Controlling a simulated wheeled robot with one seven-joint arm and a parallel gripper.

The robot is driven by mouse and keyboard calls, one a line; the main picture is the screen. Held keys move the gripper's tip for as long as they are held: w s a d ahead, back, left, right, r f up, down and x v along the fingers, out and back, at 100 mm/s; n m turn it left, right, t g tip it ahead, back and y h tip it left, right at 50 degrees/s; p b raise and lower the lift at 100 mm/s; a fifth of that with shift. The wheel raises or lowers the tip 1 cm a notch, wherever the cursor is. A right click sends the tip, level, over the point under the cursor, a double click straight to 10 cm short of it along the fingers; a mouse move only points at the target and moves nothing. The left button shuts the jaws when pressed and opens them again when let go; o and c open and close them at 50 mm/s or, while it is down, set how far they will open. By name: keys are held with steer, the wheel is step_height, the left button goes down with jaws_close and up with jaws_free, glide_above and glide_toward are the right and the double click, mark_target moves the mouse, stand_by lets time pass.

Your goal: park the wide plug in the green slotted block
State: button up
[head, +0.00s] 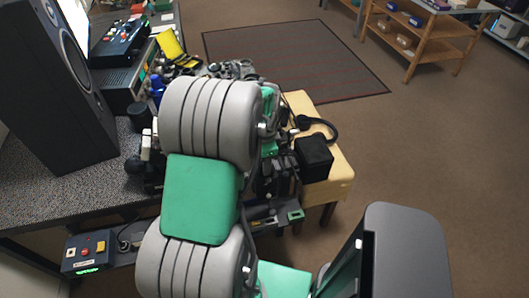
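My own grey and green arm fills the middle of the head view and hides much of the bench behind it. A small green block (295,216) with a dark slot-like mark shows just right of the arm, low beside the cluttered area; it looks like the green slotted block. I cannot make out the wide plug anywhere. My gripper is not visible, so I cannot tell what it holds or where it is relative to the block.
A dark speckled bench (60,195) carries a large black speaker (62,85) and stacked equipment (122,85). A black box (314,157) stands on a yellow wooden stand (342,178) right of the arm. A control box (88,252) with buttons sits lower left. Open brown floor lies right.

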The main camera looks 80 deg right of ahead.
steer(key=shift+f, duration=0.55)
jaws_close()
steer(key=shift+c, duration=1.5)
jaws_free()
jaws_close()
steer(key=shift+r+p, duration=0.65)
steer(key=shift+r, duration=0.25)
steer(key=shift+r+p, duration=1.55)
steer(key=shift+r, duration=0.65)
